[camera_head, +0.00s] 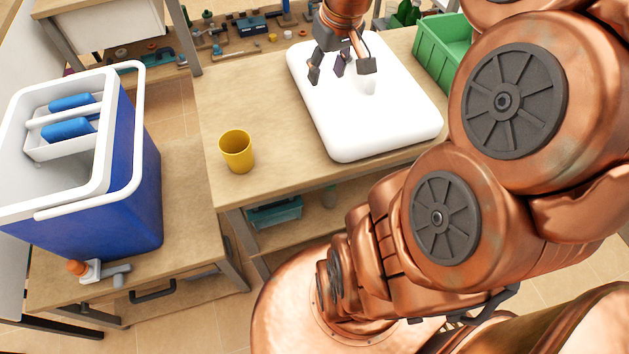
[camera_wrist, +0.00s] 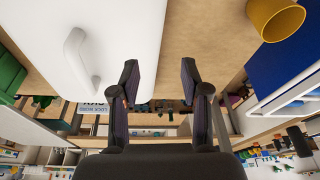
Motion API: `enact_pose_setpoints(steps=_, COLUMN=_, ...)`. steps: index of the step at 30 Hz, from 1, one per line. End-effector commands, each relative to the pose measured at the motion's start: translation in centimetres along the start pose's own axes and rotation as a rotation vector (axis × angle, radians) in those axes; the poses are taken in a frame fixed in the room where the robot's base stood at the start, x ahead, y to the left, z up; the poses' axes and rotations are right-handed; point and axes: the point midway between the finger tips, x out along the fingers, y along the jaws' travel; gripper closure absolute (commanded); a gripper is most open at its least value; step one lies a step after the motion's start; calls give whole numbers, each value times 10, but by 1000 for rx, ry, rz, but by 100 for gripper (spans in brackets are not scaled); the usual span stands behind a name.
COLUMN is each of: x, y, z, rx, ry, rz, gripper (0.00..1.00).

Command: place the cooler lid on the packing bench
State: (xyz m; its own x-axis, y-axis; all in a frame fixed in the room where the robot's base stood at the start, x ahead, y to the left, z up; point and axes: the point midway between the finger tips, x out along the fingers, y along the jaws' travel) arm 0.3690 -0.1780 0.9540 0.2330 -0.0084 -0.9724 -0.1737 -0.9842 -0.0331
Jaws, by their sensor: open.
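The white cooler lid (camera_head: 385,125) lies flat on the wooden bench (camera_head: 270,190), its raised handle facing up. In the wrist view the lid (camera_wrist: 128,30) fills the upper left, and its handle (camera_wrist: 80,58) shows clear of the fingers. My gripper (camera_head: 340,70) is open and empty over the far part of the lid in the head view. In the wrist view my gripper (camera_wrist: 160,75) has its fingers spread apart with nothing between them. The open blue cooler (camera_head: 130,185) stands on a separate wooden stand at the left, with blue packs inside.
A yellow cup (camera_head: 236,151) stands on the bench left of the lid. A green crate (camera_head: 443,50) is at the bench's right back. A shelf with tools (camera_head: 240,35) lies behind. Bare bench top shows around the cup.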

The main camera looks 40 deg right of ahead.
Motion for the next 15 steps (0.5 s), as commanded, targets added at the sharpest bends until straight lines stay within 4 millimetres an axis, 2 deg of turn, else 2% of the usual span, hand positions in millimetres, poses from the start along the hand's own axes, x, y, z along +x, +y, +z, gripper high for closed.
enact_pose_setpoints(steps=1, x=4, y=-26, z=15, rx=-36, ry=-40, rz=-9, gripper=54)
enact_pose_setpoints(steps=3, x=9, y=-57, z=40, rx=-71, ry=-98, rz=-19, gripper=54)
enact_pose_setpoints(steps=6, x=15, y=-90, z=78, rx=-112, ry=-175, rz=-21, gripper=54)
enact_pose_setpoints(steps=10, x=20, y=-121, z=132, rx=-152, ry=-275, rz=-11, gripper=54)
enact_pose_setpoints(steps=12, x=23, y=-130, z=160, rx=-166, ry=-326, rz=0, gripper=54)
enact_pose_setpoints(steps=15, x=24, y=-137, z=190, rx=-176, ry=-373, rz=12, gripper=54)
